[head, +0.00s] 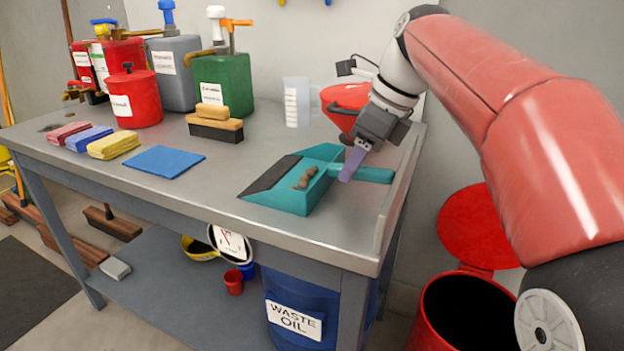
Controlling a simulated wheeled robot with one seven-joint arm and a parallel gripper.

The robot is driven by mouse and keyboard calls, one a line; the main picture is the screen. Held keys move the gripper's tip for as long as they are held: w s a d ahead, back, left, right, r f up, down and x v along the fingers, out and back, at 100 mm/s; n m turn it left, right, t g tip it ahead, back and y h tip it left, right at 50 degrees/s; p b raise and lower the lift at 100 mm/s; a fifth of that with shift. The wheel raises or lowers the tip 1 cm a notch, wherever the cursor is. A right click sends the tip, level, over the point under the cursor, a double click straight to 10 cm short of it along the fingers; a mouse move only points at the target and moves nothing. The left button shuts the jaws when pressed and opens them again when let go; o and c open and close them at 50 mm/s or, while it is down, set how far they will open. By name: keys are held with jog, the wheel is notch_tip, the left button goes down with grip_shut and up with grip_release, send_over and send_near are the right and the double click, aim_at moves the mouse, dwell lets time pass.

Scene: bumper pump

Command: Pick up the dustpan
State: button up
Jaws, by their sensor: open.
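The teal dustpan (322,158) lies on the metal workbench near its right end. Its dark lip points left and its short handle (372,175) points right. A few small brown lumps (305,178) lie in the pan. My gripper (352,164) reaches down from the upper right. Its purple-grey fingers are at the handle, near where it joins the pan. From this side I cannot tell whether they straddle the handle or only stand beside it. The jaws are open, and the far finger is hidden.
A red funnel (344,97) and a clear measuring jug (296,102) stand close behind the dustpan. A blue cloth (164,162), a brush (215,126) and several cans stand further left. A raised rim (398,190) edges the bench's right side. Red bins are below right.

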aim_at(323, 173)
jog(key=x, duration=0.3)
jog(key=shift+a+f, duration=0.25)
jog(key=shift+a, duration=0.1)
grip_shut()
